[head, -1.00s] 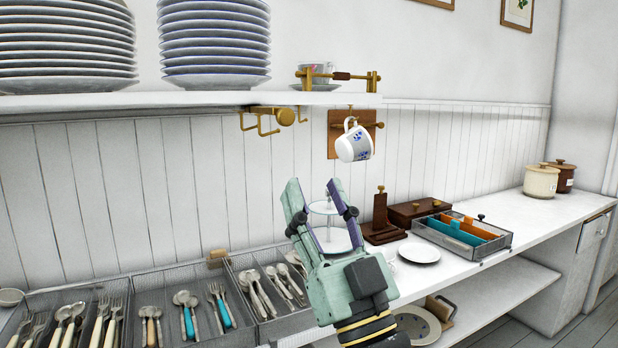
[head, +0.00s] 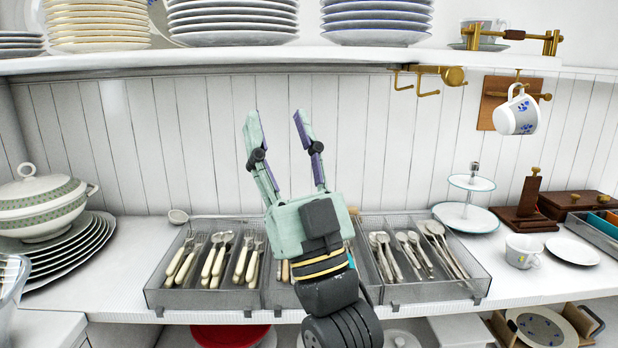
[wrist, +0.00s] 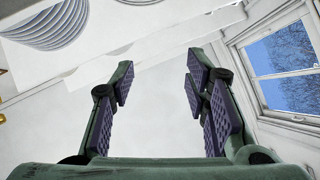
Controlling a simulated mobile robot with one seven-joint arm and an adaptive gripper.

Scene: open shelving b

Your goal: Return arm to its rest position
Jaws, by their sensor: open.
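My gripper (head: 282,122) is open and empty in the head view. It is raised in front of the cutlery trays, with its fingers pointing up toward the panelled wall. My arm reaches up from the bottom of the picture and hides part of the middle tray. In the wrist view my gripper (wrist: 160,88) shows two spread finger pads with nothing between them. Beyond them are pale wall, the underside of a shelf and a window (wrist: 285,75).
An upper shelf (head: 200,62) with plate stacks spans the top. A cutlery tray (head: 180,297) stands on the counter below. A blue-patterned mug (head: 512,117) hangs at right, above a tiered stand (head: 467,217) and a cup (head: 520,252). A tureen (head: 38,210) sits at left.

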